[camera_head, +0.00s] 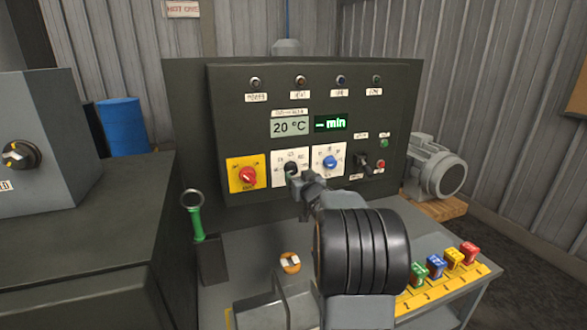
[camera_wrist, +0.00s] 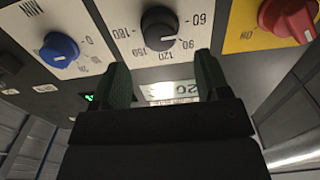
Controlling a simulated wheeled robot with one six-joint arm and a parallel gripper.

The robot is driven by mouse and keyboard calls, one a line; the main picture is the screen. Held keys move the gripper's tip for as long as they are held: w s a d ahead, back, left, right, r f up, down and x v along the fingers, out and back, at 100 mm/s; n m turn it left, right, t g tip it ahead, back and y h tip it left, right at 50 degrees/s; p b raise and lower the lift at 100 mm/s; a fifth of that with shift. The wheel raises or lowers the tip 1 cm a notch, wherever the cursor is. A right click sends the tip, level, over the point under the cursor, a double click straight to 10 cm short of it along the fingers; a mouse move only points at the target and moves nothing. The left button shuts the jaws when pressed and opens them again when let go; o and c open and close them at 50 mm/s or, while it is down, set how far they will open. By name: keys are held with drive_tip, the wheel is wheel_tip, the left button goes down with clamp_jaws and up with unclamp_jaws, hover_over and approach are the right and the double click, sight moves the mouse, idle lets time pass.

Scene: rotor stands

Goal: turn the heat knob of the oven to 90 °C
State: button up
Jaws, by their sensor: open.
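The oven's dark control panel (camera_head: 225,115) stands upright ahead of me. Its heat knob (camera_wrist: 158,28) is black on a white dial plate with numbers such as 60, 90, 120, 150 and 180. The wrist view shows the panel upside down. My gripper (camera_wrist: 161,62) is open, with its two fingers apart and nothing between them, just short of the knob. In the head view my gripper (camera_head: 297,179) partly covers the knob's plate (camera_head: 283,159). The temperature display (camera_head: 289,127) reads 20 °C.
A red knob on a yellow plate (camera_head: 247,175) sits left of the heat dial, and a blue knob (camera_head: 330,162) sits right. A black switch (camera_head: 363,160) is further right. Below are a green-handled tool (camera_head: 196,217) and several coloured blocks (camera_head: 436,266). A motor (camera_head: 436,168) stands right.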

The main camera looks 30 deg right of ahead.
sight(293, 170)
drive_tip(key=shift+p+x, duration=0.65)
drive_tip(key=shift+x, duration=2.25)
drive_tip(key=c, duration=0.9)
